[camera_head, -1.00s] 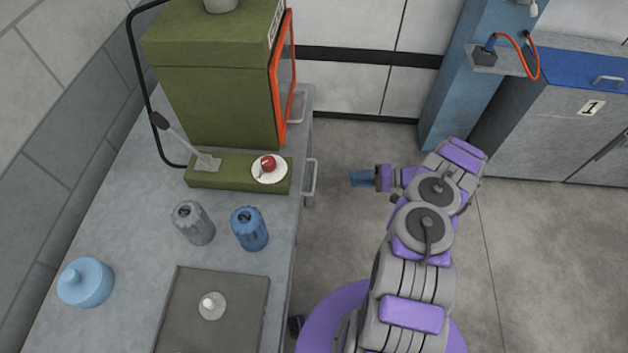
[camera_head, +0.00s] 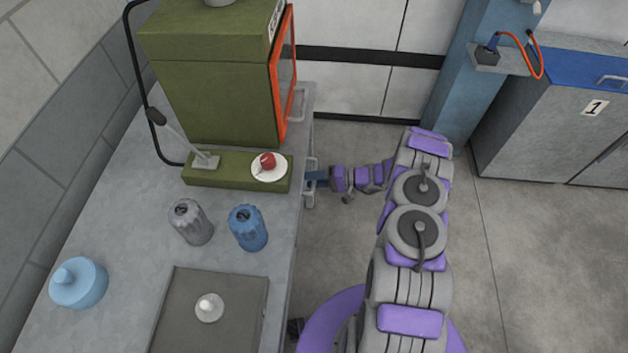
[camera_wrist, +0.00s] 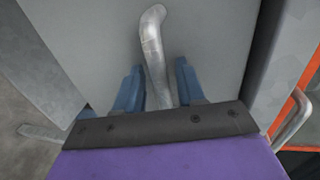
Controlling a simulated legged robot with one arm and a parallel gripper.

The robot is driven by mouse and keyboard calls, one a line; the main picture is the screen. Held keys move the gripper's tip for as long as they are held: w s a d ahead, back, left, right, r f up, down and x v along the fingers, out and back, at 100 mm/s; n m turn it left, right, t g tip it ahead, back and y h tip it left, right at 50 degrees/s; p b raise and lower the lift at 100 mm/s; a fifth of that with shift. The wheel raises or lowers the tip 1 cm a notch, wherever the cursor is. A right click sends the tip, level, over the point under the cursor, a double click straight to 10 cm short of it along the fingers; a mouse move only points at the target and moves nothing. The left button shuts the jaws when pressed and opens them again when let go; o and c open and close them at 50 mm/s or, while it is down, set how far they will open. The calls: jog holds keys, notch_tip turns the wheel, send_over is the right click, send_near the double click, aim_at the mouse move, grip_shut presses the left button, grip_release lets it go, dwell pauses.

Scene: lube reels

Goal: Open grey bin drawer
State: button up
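The grey drawer front (camera_wrist: 100,40) fills much of the wrist view, with a silver bar handle (camera_wrist: 152,45) on it. In the head view the handle (camera_head: 309,190) stands out from the right side of the grey counter. My gripper (camera_head: 314,178) is at that handle. In the wrist view my gripper (camera_wrist: 158,85) has its two blue fingers apart, one on each side of the handle, with gaps showing between fingers and bar. The lower end of the handle is hidden behind my gripper. The drawer looks shut.
On the counter (camera_head: 120,210) stand a green machine (camera_head: 215,100) with an orange-framed door, a grey canister (camera_head: 190,222), a blue canister (camera_head: 248,228), a light-blue jar (camera_head: 79,283) and a grey tray (camera_head: 235,330). Another handle (camera_head: 299,105) lies farther back. Floor to the right is free.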

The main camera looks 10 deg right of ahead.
jog(key=shift+c, duration=0.3)
grip_shut()
dwell(0.3)
